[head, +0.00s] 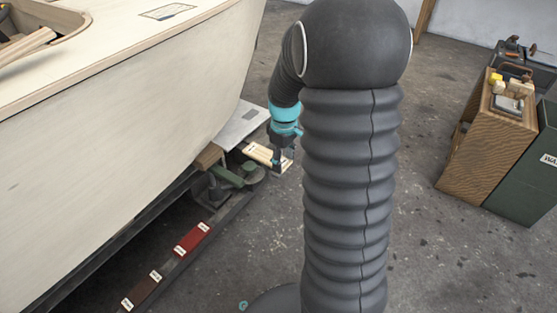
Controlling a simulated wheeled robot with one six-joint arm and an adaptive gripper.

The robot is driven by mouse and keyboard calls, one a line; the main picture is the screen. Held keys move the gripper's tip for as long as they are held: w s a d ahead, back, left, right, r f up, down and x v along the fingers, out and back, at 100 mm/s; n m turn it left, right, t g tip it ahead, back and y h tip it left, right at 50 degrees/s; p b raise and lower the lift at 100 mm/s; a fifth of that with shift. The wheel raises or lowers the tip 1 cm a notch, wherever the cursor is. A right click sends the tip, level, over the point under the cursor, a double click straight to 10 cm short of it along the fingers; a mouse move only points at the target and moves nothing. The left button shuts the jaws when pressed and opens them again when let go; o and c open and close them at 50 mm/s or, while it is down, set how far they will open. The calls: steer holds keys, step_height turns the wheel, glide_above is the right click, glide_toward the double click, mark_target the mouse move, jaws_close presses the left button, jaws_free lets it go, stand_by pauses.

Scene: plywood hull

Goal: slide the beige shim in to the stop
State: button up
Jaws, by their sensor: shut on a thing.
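A pale beige strip (259,154), which looks like the beige shim, lies low beside the plywood hull (130,110), near its lower right end. My gripper (280,161) reaches down at the strip's right end and is shut on it. The fingertips are small and partly dark here, so the exact grip is hard to see. A brown wooden block (209,156) and a green part (227,174) sit to the left, under the hull. I cannot tell where the stop is or how far the shim's left end reaches.
A grey plate (240,124) juts out from behind the hull, just above the shim. A dark rail (172,262) with red labelled blocks (191,240) runs along below the hull. A wooden cabinet (487,140) and a green bin (525,175) stand at right. Open concrete floor lies between.

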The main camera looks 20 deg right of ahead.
mark_target(224, 172)
steer(key=w+a+f+b, duration=0.4)
steer(key=w+a+f, duration=0.2)
steer(key=a+f, duration=0.3)
steer(key=shift+w+a+f, duration=0.3)
steer(key=shift+a+f, duration=0.05)
steer(key=shift+f, duration=0.6)
stand_by(2.3)
steer(key=shift+w+a, duration=0.1)
steer(key=shift+w+a+p, duration=0.35)
steer(key=shift+w+a, duration=0.5)
steer(key=shift+w, duration=0.6)
steer(key=shift+w+a+p, duration=0.4)
steer(key=shift+w+a, duration=0.4)
steer(key=shift+w, duration=0.7)
steer(key=shift+w+a+p, duration=0.35)
steer(key=shift+w+a, duration=0.5)
steer(key=shift+w, duration=0.6)
steer(key=o, duration=1.3)
steer(key=shift+r, duration=0.1)
